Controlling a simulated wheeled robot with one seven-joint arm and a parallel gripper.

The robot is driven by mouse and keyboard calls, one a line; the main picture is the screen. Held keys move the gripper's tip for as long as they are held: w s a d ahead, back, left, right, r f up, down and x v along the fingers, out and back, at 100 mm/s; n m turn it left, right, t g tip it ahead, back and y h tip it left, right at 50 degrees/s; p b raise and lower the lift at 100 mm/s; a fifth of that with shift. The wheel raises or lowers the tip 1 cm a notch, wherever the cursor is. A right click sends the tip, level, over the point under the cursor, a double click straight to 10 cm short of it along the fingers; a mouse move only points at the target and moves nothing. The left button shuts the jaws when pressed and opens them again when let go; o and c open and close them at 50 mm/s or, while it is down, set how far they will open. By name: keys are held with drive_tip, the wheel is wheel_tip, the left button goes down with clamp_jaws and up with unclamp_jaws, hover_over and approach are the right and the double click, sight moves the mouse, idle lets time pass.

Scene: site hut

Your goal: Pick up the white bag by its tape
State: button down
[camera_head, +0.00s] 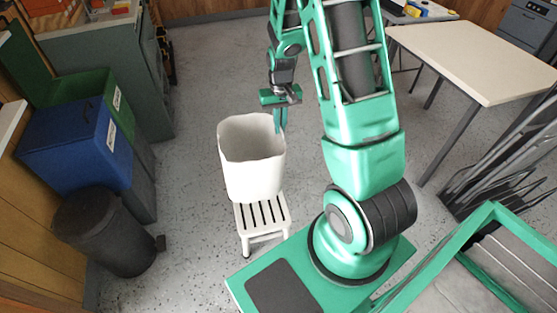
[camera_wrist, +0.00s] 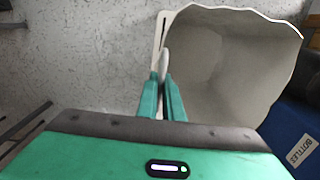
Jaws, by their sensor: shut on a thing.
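The white bag (camera_head: 252,172) is open at the top and upright, at the white slatted stool (camera_head: 262,216) in the head view. I cannot tell whether its bottom touches the stool. In the wrist view the bag (camera_wrist: 225,65) fills the right side, and I look into its empty-looking inside. My gripper (camera_head: 279,126) is at the right side of the bag's rim. In the wrist view my gripper's green fingers (camera_wrist: 163,88) are shut on a thin white strip (camera_wrist: 165,58) at the rim, apparently the tape. Most of the strip is hidden.
A blue bin (camera_head: 75,145), a green bin (camera_head: 105,100) and a dark round bin (camera_head: 108,230) stand at the left. A pale table (camera_head: 485,60) is at the right, with a metal rack (camera_head: 505,165) below it. Grey floor is clear behind the bag.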

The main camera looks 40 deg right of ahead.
drive_tip(key=shift+r, duration=4.5)
